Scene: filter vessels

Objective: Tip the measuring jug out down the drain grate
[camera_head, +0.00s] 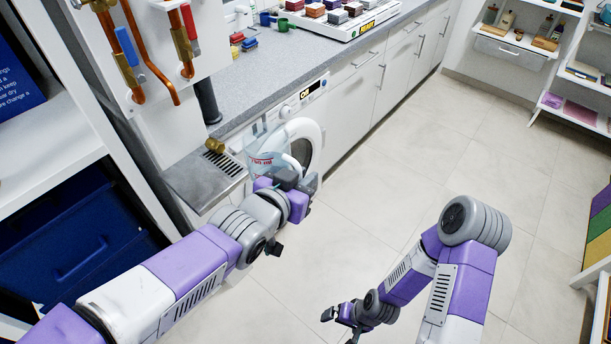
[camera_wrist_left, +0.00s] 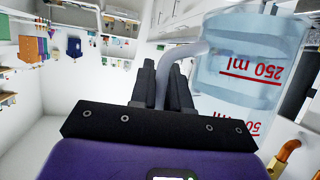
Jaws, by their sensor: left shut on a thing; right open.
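The clear measuring jug (camera_head: 266,160) with red markings is held by its handle in my left gripper (camera_head: 290,180). In the left wrist view the jug (camera_wrist_left: 250,65) is to the right of my left gripper (camera_wrist_left: 165,85), whose fingers are closed around the pale handle. The jug looks bluish inside; its exact tilt and liquid level are hard to tell. The drain grate (camera_head: 222,163) is set in a grey ledge, just left of the jug, and the jug is above and beside its right edge. My right gripper (camera_head: 340,314) is open and empty, low over the floor.
A brass fitting (camera_head: 214,145) sits at the grate's back edge. Copper pipes with valves (camera_head: 150,60) are on the wall panel above. A white washing machine (camera_head: 305,130) stands behind the jug. Blue bins (camera_head: 75,240) fill the left shelf.

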